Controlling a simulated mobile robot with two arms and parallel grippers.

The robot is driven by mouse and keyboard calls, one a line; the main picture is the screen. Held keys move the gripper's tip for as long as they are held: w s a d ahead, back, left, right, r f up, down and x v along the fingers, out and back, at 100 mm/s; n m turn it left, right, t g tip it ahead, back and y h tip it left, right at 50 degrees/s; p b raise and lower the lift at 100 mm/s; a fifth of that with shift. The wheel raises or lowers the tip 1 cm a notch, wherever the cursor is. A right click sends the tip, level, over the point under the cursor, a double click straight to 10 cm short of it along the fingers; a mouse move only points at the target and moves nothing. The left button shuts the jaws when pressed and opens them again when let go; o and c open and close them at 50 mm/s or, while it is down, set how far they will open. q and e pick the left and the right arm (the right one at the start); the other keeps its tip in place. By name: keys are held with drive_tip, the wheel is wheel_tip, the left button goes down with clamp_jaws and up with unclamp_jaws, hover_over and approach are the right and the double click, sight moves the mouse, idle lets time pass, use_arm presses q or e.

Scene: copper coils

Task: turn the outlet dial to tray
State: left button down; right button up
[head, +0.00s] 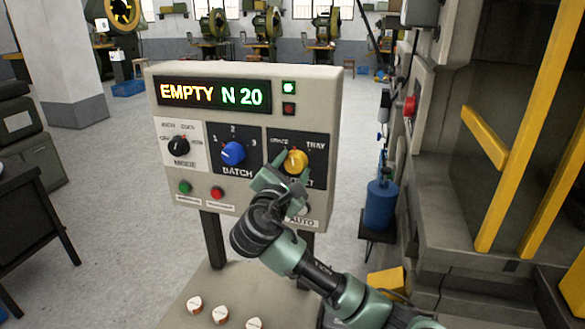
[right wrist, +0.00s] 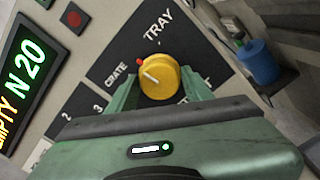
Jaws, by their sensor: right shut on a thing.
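The outlet dial is a yellow knob (head: 296,161) on the right black plate of the control panel, and it fills the middle of the right wrist view (right wrist: 160,80). Its labels read CRATE and TRAY. In the right wrist view its red mark and white line point up-left, between the CRATE label (right wrist: 116,74) and the TRAY label (right wrist: 158,20). My right gripper (head: 290,174) is shut on the knob, one finger on each side; the fingers also show in the right wrist view (right wrist: 160,92). My left gripper is out of view.
The panel (head: 330,85) also carries a blue BATCH knob (head: 232,153), a black knob (head: 179,146), a green button (head: 185,187) and a red button (head: 217,193). Its display (head: 212,93) reads EMPTY N 20. A yellow-barred machine (head: 480,140) stands at right.

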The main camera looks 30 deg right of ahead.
drive_tip(key=m, duration=0.2)
drive_tip(key=m+b, duration=0.1)
drive_tip(key=m, duration=0.2)
drive_tip(key=shift+f+m+b, duration=0.2)
drive_tip(key=shift+m+b, duration=0.1)
drive_tip(key=m+b, duration=0.2)
drive_tip(key=m, duration=0.2)
drive_tip(key=shift+m, duration=0.4)
drive_tip(key=shift+r, duration=0.1)
drive_tip(key=o, duration=1.4)
drive_tip(key=shift+c, duration=0.2)
drive_tip(key=b+v, duration=0.2)
drive_tip(key=v, duration=0.6)
